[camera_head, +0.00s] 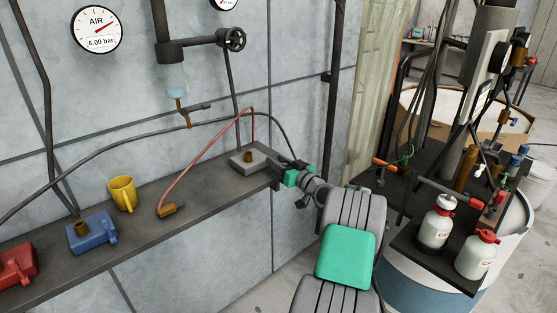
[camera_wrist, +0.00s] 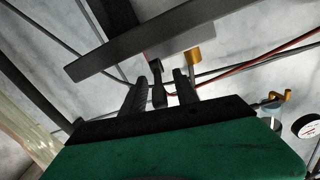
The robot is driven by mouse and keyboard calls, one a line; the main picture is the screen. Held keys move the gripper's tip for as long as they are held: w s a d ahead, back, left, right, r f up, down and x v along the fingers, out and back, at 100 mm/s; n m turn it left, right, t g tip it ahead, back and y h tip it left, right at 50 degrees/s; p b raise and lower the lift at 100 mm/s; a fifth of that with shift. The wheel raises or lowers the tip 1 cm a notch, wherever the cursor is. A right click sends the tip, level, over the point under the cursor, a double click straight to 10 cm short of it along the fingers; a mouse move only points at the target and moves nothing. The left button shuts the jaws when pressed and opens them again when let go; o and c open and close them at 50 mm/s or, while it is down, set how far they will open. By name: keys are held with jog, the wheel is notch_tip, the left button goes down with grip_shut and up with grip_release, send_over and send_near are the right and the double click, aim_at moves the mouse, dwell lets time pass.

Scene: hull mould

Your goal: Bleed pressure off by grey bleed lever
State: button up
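A grey block (camera_head: 247,159) with a brass stub on top sits at the right end of the wall shelf. It also shows in the wrist view (camera_wrist: 192,42). A dark grey lever (camera_wrist: 158,88) sticks out from the block's end toward me. My gripper (camera_head: 283,164) is at the shelf's end, beside the block. In the wrist view the two fingers (camera_wrist: 159,78) stand apart, one on each side of the lever, with gaps visible. In the head view the lever is partly hidden by the gripper.
The shelf (camera_head: 140,238) also bears a blue block (camera_head: 92,232), a red block (camera_head: 14,268), a yellow mug (camera_head: 122,194) and a brass fitting (camera_head: 172,210) on a red hose. A gauge (camera_head: 97,30) reads 6.00 bar. A brass valve (camera_head: 187,113) hangs above. Cart with bottles (camera_head: 435,228) stands right.

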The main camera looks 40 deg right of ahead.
jog(key=shift+c, duration=0.5)
grip_shut()
dwell(0.9)
